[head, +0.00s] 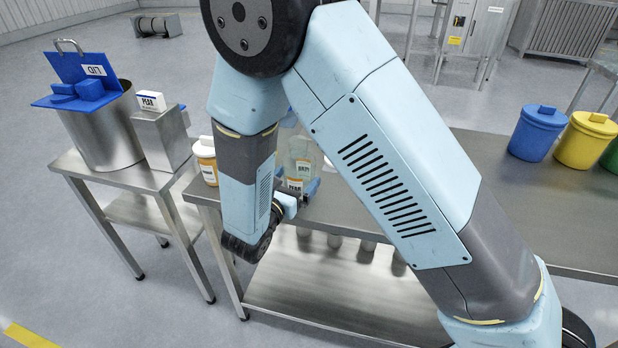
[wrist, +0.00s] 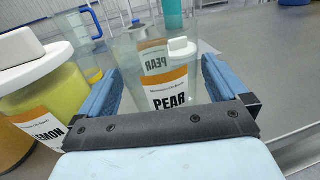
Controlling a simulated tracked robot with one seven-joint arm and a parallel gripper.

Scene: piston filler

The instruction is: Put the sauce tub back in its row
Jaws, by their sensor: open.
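A blue lidded tub (head: 533,137), a yellow lidded tub (head: 584,142) and a partly cut-off green tub (head: 611,158) stand in a row on the right of the steel bench in the head view. Which one is the task's sauce tub, the frames do not tell. My gripper (wrist: 152,78) is open at the bench's left end, far from these tubs. Its blue fingers stand on either side of a clear container labelled PEAR (wrist: 172,96) in the wrist view. Whether they touch it I cannot tell. My arm hides much of the bench's middle.
A white-lidded LEMON container (wrist: 45,92) stands just left of my gripper. A blue-handled jug (wrist: 76,38) is behind it. A steel pot (head: 100,135) with a blue LID board (head: 80,82) stands on the left side table. The bench (head: 490,160) looks clear left of the blue tub.

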